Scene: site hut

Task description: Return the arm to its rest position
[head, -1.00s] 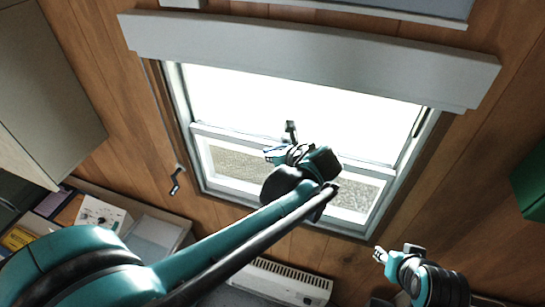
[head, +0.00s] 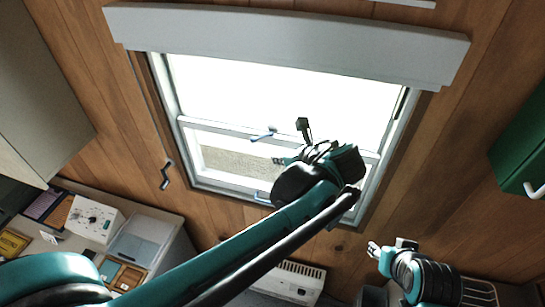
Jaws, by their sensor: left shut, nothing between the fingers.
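My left arm reaches in from the lower left across the picture, its wrist in front of the window (head: 215,150). My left gripper (head: 279,160) is small and partly hidden by its wrist; it points left, shut and empty, in front of the lower part of the window. Whether it touches the window cannot be told. My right gripper (head: 373,249) is at the lower right, below the window's right corner, pointing up and left. Its fingers are too small to tell if they are open.
The window has a blue handle (head: 263,135) on its middle rail. A grey valance (head: 285,35) runs above it. A crank (head: 166,175) hangs left of it. A counter with a white box (head: 93,218) is at lower left. A heater (head: 295,281) is below. A green cabinet (head: 522,150) is at right.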

